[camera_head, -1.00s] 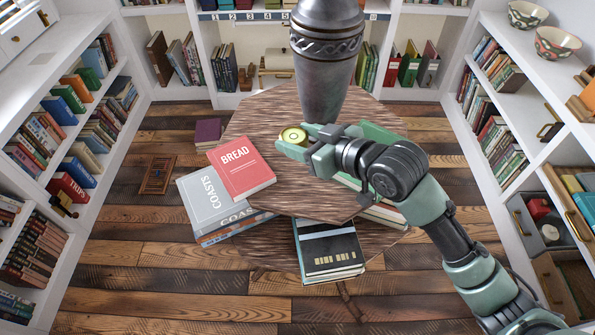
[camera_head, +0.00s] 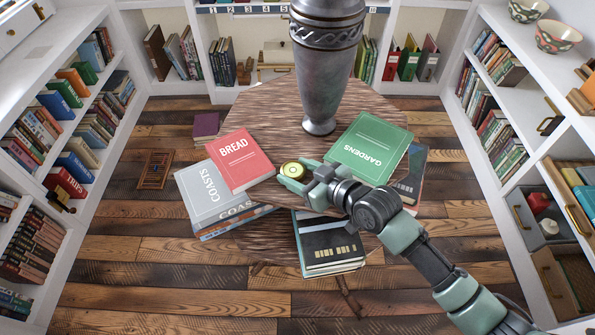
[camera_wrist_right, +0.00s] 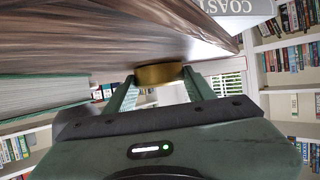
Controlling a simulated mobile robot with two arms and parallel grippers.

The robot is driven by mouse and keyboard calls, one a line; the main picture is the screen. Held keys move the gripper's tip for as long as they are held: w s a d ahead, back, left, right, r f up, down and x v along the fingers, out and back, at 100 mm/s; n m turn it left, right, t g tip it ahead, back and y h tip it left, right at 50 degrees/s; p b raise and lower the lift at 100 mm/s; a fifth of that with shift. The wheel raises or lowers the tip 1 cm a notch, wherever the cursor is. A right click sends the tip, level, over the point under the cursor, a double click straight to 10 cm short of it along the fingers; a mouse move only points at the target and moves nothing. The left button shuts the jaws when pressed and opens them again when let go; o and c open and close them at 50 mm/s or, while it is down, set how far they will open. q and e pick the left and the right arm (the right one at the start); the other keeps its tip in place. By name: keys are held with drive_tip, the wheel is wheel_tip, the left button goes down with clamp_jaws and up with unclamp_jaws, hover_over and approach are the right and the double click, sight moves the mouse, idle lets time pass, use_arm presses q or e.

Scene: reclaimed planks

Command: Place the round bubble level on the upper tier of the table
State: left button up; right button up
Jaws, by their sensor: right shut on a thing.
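The round bubble level (camera_head: 292,170) is a brass disc with a yellow-green face. My right gripper (camera_head: 294,174) is shut on it, face up, by the near part of the table's upper tier (camera_head: 270,110). In the right wrist view the level's brass side (camera_wrist_right: 158,74) sits between the fingertips (camera_wrist_right: 160,80), close to the wood surface (camera_wrist_right: 110,40). I cannot tell whether it touches the wood. The upper tier is a brown wooden top with angled edges. A lower tier (camera_head: 262,247) shows beneath it. My left gripper is not in view.
A tall grey vase (camera_head: 322,70) stands on the upper tier. A red BREAD book (camera_head: 240,160) lies left of the level, a green GARDENS book (camera_head: 370,146) right. A grey COASTS book (camera_head: 208,192) and a dark book stack (camera_head: 330,243) are lower. Bare wood lies left of the vase.

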drive_tip(key=o, duration=1.5)
drive_tip(key=shift+f, duration=0.1)
drive_tip(key=shift+c, duration=0.2)
drive_tip(key=shift+s+d+r, duration=0.15)
drive_tip(key=shift+d+r, duration=0.05)
drive_tip(key=shift+r, duration=0.05)
drive_tip(key=v, duration=1.1)
drive_tip(key=shift+s+d+r, duration=0.15)
drive_tip(key=shift+s+r, duration=0.05)
